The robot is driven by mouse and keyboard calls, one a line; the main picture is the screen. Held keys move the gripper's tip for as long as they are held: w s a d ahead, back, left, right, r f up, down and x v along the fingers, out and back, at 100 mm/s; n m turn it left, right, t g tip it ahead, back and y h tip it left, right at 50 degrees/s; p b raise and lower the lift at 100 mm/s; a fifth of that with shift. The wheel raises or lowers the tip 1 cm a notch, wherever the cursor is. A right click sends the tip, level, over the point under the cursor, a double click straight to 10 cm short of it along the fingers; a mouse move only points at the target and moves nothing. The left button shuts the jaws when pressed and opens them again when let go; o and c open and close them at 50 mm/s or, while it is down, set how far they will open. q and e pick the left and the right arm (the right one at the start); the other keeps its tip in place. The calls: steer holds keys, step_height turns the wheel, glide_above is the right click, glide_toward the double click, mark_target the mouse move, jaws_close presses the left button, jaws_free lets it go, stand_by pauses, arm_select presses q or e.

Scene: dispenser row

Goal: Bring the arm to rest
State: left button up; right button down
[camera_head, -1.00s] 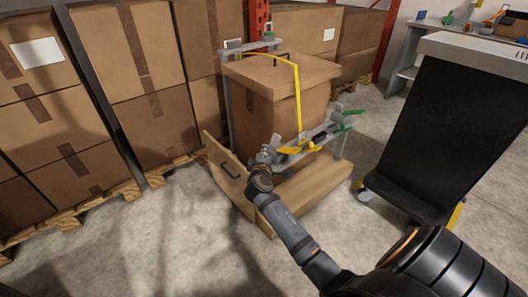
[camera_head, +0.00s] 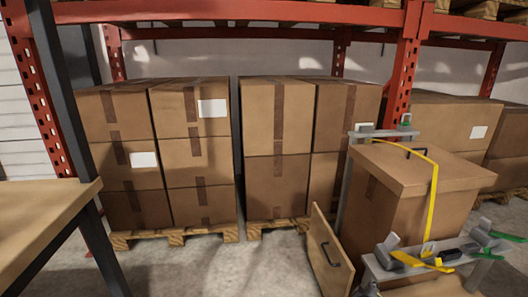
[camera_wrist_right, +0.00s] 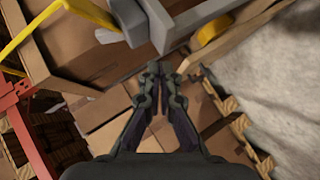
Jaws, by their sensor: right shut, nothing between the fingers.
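My right gripper (camera_wrist_right: 160,70) is in the middle of the right wrist view. Its two dark fingers are together at the tips, with nothing between them. In the head view only a small grey part of my right gripper (camera_head: 369,289) shows at the bottom edge, next to the metal stand. The rest of the right arm is out of that view. My left gripper is in neither view.
A metal stand (camera_head: 410,268) with clamps is in front. Stacked cartons (camera_head: 190,150) sit on pallets behind. A wooden table (camera_head: 40,215) is at left.

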steer(key=s+a+f+m+g+y, duration=0.25)
steer(key=s+a+f, duration=0.2)
steer(key=s, duration=0.35)
steer(key=s+a+f+m+g+y, duration=0.1)
steer(key=s+a+f+y, duration=0.25)
steer(key=s+a, duration=0.35)
steer(key=s+a+f+m+g+y, duration=0.2)
steer(key=s+a+f+y, duration=0.15)
steer(key=s, duration=0.55)
arm_select(q)
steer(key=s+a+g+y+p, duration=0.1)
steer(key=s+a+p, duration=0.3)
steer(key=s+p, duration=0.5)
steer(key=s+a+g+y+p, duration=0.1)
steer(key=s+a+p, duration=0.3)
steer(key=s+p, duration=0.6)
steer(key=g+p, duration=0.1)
steer(key=p, duration=1.3)
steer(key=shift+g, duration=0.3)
arm_select(e)
steer(key=s+d+g+h, duration=0.1)
steer(key=s+d+g, duration=0.1)
steer(key=s, duration=0.7)
steer(key=s+d+g+h, duration=0.1)
steer(key=s+d, duration=0.4)
steer(key=s, duration=0.5)
steer(key=shift+s+d+f+g+h, duration=0.15)
steer(key=shift+s+f+g+h, duration=0.05)
steer(key=shift+g+h, duration=0.2)
